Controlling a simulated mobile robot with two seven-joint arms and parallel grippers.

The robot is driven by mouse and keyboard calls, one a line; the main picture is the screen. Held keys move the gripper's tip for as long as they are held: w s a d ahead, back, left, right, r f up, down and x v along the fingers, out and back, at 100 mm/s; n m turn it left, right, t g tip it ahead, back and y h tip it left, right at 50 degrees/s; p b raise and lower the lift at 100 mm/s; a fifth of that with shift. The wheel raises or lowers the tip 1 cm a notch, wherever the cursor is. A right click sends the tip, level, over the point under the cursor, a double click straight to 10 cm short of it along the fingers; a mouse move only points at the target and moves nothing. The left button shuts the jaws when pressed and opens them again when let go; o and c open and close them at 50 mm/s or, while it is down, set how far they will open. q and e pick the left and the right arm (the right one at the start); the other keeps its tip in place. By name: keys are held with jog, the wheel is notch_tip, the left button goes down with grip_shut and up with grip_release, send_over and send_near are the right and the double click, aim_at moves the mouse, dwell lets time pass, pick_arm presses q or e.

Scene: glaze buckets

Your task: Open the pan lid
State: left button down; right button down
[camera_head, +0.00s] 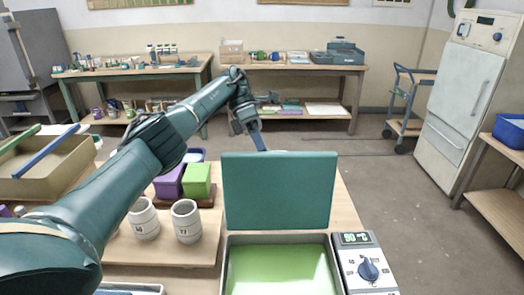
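The pan (229,275) is a rectangular tray with green contents at the bottom middle of the head view. Its teal lid (279,190) stands roughly upright at the pan's far edge, so the inside shows. My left arm reaches in from the left over the table. My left gripper (260,142) is just beyond the lid's top edge, left of its middle. Its fingers look narrow from here and their lower ends are near or behind the lid, so contact and opening are unclear. My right gripper is not in view.
A control box (369,272) with a blue knob and display adjoins the pan's right side. A tan bin (40,178) with rods is at the far left.

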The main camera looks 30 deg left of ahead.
pick_arm(q)
jog(key=shift+s+f, duration=0.15)
jog(key=shift+f, duration=0.4)
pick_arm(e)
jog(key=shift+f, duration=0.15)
pick_arm(q)
jog(key=c, duration=1.5)
grip_release()
jog(key=shift+r, duration=0.15)
jog(key=shift+o, duration=0.2)
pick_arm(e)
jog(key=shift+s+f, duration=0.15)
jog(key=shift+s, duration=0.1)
pick_arm(q)
jog(key=shift+r, duration=0.1)
